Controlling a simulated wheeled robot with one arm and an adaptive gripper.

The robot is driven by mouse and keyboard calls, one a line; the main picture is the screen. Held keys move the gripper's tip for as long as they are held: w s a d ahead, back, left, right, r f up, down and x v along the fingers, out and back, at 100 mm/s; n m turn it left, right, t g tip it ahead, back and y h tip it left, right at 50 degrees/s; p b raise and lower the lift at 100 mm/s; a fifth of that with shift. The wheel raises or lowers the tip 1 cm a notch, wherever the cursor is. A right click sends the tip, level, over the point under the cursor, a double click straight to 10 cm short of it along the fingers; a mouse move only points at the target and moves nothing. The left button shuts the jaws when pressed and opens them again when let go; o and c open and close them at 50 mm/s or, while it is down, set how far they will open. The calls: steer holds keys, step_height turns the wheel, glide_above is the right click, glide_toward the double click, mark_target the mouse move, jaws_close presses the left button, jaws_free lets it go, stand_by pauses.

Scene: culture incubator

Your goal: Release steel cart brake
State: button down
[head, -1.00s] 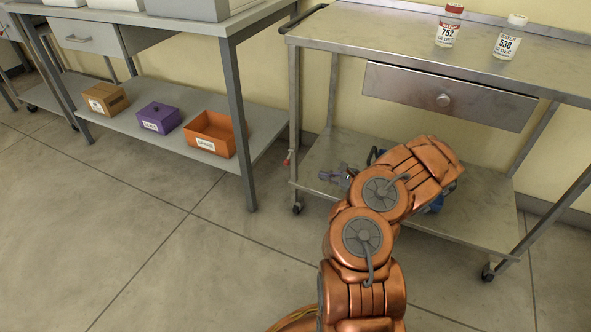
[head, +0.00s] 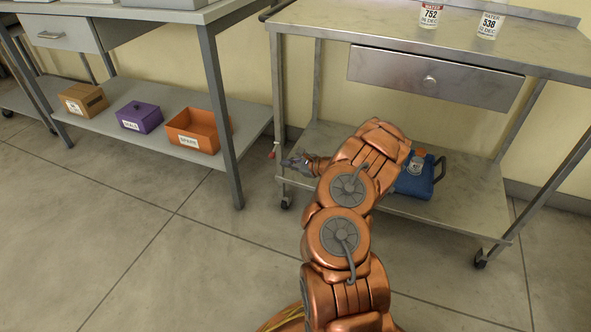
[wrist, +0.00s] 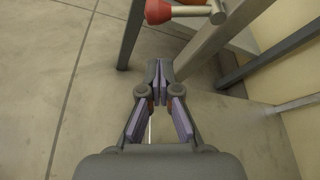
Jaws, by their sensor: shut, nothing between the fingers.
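The steel cart (head: 385,30) stands at the right in the head view, with a top, a drawer and a low shelf. A small red-tipped brake lever (head: 273,151) is on its left front leg, above the caster. In the wrist view the lever's red knob (wrist: 158,12) and metal rod show at the top edge, beyond my fingertips. My gripper (head: 293,161) is by that leg, close to the lever, at about low-shelf height. In the wrist view my gripper (wrist: 160,70) is shut and empty, apart from the knob.
A grey bench (head: 205,14) with boxes stands left. Floor in front is clear.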

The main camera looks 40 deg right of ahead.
mark_target(274, 151)
steer(key=shift+w+a+r+b, duration=0.25)
steer(key=shift+a+r, duration=0.2)
steer(key=shift+r, duration=0.1)
steer(key=shift+w+a+r+b, duration=0.2)
steer(key=shift+a+r, duration=0.25)
steer(key=shift+r, duration=0.05)
steer(key=shift+a+r+p, duration=0.15)
steer(key=shift+p, duration=0.45)
